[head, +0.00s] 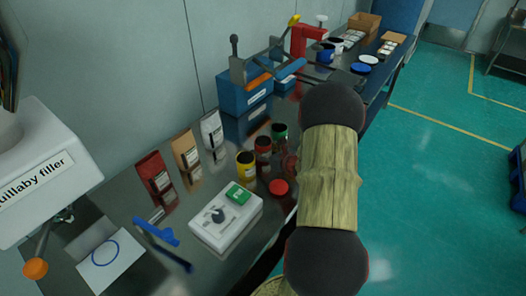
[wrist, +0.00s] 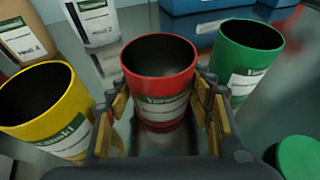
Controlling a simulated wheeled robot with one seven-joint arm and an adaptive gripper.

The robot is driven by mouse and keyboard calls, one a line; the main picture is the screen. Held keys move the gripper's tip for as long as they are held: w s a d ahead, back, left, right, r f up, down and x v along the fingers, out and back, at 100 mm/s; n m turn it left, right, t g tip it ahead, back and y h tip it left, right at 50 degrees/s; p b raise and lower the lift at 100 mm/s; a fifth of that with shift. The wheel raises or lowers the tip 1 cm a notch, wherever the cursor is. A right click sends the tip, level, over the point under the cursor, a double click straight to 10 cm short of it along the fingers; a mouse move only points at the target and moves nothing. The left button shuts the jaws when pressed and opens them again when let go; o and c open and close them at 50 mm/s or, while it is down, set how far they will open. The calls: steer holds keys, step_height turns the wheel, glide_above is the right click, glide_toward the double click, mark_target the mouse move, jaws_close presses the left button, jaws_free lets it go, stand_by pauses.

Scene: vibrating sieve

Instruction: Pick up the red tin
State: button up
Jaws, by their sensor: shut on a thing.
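The red tin (wrist: 160,85) stands upright, open-topped and empty-looking, between my gripper's two fingers (wrist: 160,118) in the wrist view. The fingers are shut on its sides, low on the body. It also shows in the head view (head: 263,148), between the yellow and green tins. I cannot tell whether its base touches the bench. My gripper is not clearly visible in the head view, where my arm covers the area to the right of the tins.
The yellow tin (wrist: 50,108) is close on the left and the green tin (wrist: 244,62) close on the right. A green lid (wrist: 298,157) lies at lower right. A red lid (head: 279,187) and white scale (head: 226,218) are nearby. Bags (head: 186,152) stand along the wall.

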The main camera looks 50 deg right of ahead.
steer(key=shift+c, duration=1.2)
